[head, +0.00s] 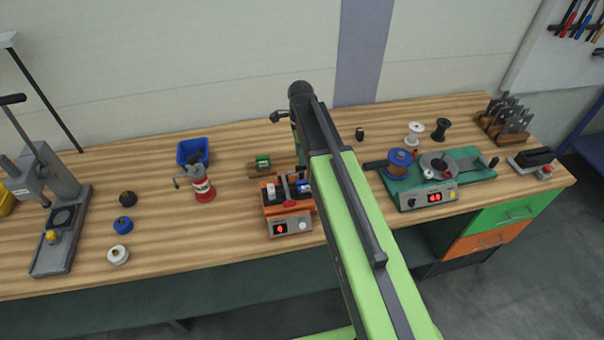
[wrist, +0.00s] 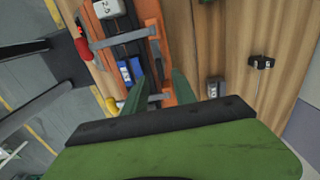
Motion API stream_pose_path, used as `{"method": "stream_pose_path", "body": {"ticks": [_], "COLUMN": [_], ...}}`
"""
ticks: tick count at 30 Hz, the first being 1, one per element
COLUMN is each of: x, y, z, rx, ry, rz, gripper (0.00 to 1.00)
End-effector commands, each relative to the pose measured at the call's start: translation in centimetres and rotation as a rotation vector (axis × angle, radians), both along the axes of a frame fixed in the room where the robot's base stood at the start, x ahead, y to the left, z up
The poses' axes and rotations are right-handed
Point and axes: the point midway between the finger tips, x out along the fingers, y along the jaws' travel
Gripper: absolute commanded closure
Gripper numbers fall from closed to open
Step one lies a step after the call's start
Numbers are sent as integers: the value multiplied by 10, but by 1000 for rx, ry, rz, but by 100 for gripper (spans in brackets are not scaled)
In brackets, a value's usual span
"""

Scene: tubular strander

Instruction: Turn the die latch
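The orange strander unit (head: 290,228) stands on the bench and also shows in the wrist view (wrist: 178,75). In the wrist view a red handle (wrist: 82,47) sits at its left side, beside a grey bar (wrist: 125,38) across the bed. I cannot tell which part is the die latch. My gripper (wrist: 160,82) is open and empty, its two green fingers apart over the bed, beside the blue block (wrist: 125,72).
A green plate unit (head: 470,170) with spools stands right. A red-based hand tool (head: 203,188) and blue bin (head: 192,150) stand left. A small green block (head: 263,161) sits behind the unit. The bench front (head: 200,245) is clear.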

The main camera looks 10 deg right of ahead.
Motion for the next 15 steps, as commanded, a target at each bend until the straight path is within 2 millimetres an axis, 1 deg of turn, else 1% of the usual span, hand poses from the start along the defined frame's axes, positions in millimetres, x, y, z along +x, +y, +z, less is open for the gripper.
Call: {"method": "stream_pose_path", "body": {"ticks": [1, 3, 6, 9, 15], "x": [0, 0, 0, 0, 0], "y": [0, 0, 0, -1, -1], "z": [-22, -34, -45, -48, -46], "rx": [0, 0, 0, 0, 0], "ry": [0, 0, 0, 0, 0], "rz": [0, 0, 0, -1, -1], "gripper": [67, 67, 67, 67, 67]}}
